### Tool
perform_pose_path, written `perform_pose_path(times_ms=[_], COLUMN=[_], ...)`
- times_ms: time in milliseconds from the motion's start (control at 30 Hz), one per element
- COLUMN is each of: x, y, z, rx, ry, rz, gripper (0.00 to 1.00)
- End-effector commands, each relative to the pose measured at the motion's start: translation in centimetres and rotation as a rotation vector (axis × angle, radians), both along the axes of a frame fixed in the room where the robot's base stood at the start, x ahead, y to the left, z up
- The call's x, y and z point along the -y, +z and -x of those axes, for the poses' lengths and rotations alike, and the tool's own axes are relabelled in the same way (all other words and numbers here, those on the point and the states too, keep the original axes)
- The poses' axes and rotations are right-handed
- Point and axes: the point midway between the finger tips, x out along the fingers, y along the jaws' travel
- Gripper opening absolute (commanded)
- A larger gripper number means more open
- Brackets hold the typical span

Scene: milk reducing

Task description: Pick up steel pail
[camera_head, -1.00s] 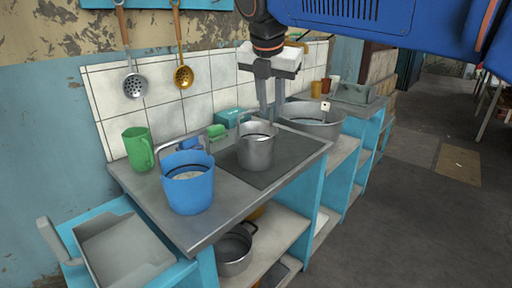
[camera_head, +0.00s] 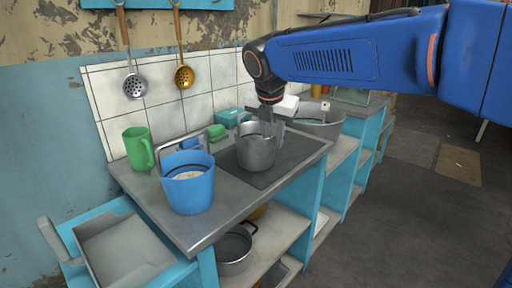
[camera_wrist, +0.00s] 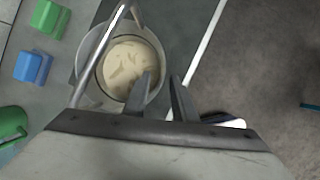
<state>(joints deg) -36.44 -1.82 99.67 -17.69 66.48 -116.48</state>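The steel pail (camera_head: 256,152) stands upright on the dark panel of the metal countertop. In the wrist view the pail (camera_wrist: 93,52) holds a pale, creamy liquid, and its thin handle is raised across the left side of the opening. My gripper (camera_head: 272,130) is at the pail's right rim, pointing down. In the wrist view the gripper's fingers (camera_wrist: 160,76) are apart. One finger overlaps the pail's opening and the other is outside the rim. I cannot tell whether either finger touches the wall.
A blue bucket (camera_head: 188,190) and a green mug (camera_head: 138,148) stand left of the pail. Green (camera_head: 216,132) and blue (camera_wrist: 33,68) blocks lie behind it. A larger metal basin (camera_head: 318,128) is at the right. Ladles (camera_head: 134,85) hang on the wall.

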Motion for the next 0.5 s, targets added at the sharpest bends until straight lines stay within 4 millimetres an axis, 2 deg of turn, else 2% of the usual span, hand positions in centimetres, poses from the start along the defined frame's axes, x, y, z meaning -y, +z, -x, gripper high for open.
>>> perform_pose_path(times_ms=[300,500], x=[0.3,0.3], y=[-3.5,-4.1], z=[-2.0,-2.3], rx=[-0.002,0.0], ry=[-0.001,0.0], rz=[0.001,0.001], gripper=[0.25,0.25])
